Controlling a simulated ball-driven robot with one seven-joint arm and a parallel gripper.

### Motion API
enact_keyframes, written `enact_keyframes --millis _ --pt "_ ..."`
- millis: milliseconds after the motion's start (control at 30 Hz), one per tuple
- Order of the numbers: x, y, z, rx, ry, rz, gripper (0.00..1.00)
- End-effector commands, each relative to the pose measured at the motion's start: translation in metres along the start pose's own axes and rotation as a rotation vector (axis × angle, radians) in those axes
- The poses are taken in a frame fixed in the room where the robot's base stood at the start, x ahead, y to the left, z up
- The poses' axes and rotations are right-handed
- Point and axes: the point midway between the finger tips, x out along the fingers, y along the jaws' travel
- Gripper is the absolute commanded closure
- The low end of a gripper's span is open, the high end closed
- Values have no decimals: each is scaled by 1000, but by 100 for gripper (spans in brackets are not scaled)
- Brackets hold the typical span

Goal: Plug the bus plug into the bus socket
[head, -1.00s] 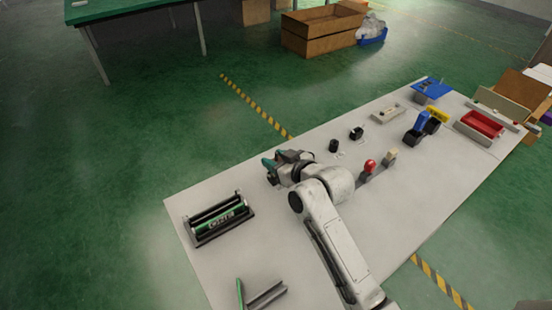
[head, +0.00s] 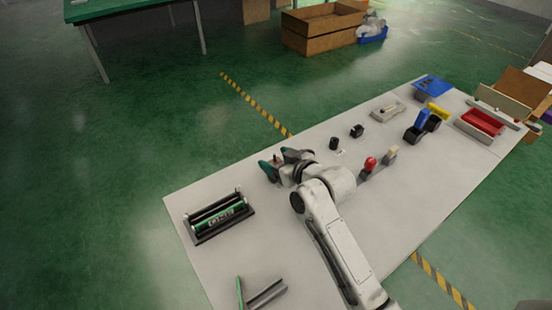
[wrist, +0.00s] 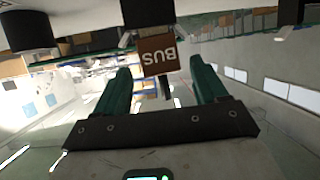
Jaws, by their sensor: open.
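My gripper (head: 284,162) is low over the left middle of the light table. In the wrist view its two teal fingers (wrist: 162,84) are spread apart. A brown piece marked BUS (wrist: 158,52) shows upside down between and beyond the fingertips, with a narrow dark part below it. I cannot tell whether it is the bus plug or the bus socket, or whether a finger touches it. A small brown spot between the fingers in the head view (head: 277,158) may be the same piece. A black cylinder (head: 333,143) and a black block (head: 357,131) stand beyond my gripper.
A roller drum in a black frame (head: 217,217) stands at the left. A red-knobbed lever (head: 369,164), a pale-topped lever (head: 390,153) and a blue and yellow fixture (head: 426,122) stand to the right. A red tray (head: 482,122) is at the far right. The table's front right is bare.

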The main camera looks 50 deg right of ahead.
Motion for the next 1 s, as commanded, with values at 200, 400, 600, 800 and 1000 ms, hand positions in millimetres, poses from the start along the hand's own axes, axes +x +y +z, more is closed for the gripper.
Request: enact_keyframes --millis 200,400,600,800,1000 --pt "-36 0 2 -1 -1 1 28" --pt "-74 0 2 0 -1 0 28" --pt "-97 0 1 0 -1 0 28" --pt "-102 0 0 0 -1 0 28" --pt "-102 0 0 0 -1 0 28"
